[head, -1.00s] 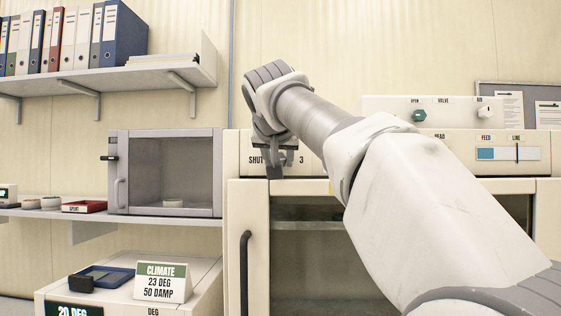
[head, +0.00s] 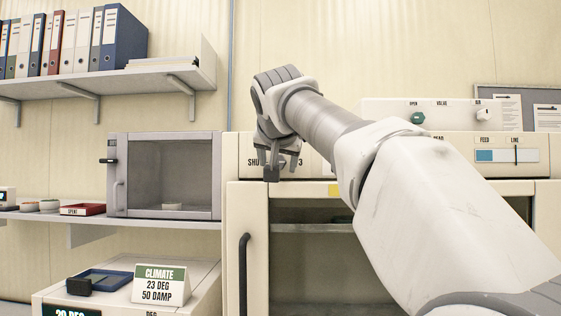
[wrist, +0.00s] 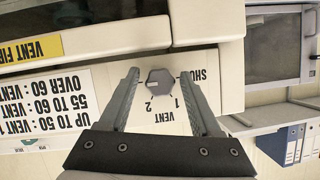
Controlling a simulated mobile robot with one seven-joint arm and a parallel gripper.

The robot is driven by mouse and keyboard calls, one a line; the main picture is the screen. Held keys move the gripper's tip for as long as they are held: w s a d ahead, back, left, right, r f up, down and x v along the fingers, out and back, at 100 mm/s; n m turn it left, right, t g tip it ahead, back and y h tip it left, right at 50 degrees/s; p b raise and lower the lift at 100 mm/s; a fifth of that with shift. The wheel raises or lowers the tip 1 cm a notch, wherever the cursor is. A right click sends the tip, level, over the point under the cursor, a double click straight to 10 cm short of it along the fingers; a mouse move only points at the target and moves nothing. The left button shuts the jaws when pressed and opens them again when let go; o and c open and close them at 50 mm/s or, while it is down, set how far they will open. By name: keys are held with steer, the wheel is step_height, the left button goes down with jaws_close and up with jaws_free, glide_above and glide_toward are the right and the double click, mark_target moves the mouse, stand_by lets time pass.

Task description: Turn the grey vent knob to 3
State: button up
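The grey vent knob (wrist: 159,82) is a small hexagonal knob on a cream panel. In the upside-down wrist view, SHUT, 1, 2 and VENT are printed around it. I cannot make out which mark it points to. My gripper (wrist: 159,74) is open, with one finger on each side of the knob and a visible gap to both.
A vent rule card (wrist: 45,110) and yellow label (wrist: 33,48) lie beside the knob in the wrist view. A grey-framed cabinet (head: 114,170) stands left of the panel. A green valve knob (head: 418,117) is on a box at right. A dark door handle (head: 244,275) is below.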

steer(key=shift+o, duration=0.2)
steer(key=a+b+v, duration=0.1)
steer(key=v, duration=1.6)
steer(key=shift+s+d, duration=0.25)
steer(key=shift+d, duration=0.25)
steer(key=shift+r, duration=0.1)
steer(key=s+d+f+n+g, duration=0.15)
steer(key=d+f, duration=0.25)
steer(key=f, duration=0.4)
steer(key=s+d+f+g+h, duration=0.1)
steer(key=s+d+f+g, duration=0.15)
steer(key=f, duration=0.65)
steer(key=s+d+f+n+g, duration=0.1)
steer(key=d+f, duration=0.3)
steer(key=f, duration=0.4)
steer(key=s+d+f+g, duration=0.1)
steer(key=s+d+f, duration=0.1)
steer(key=s+f, duration=0.4)
steer(key=s+d+f+g, duration=0.2)
steer(key=s+f, duration=0.4)
steer(key=f, duration=1)
steer(key=shift+d, duration=0.6)
steer(key=shift+m, duration=0.25)
steer(key=shift+c, duration=0.3)
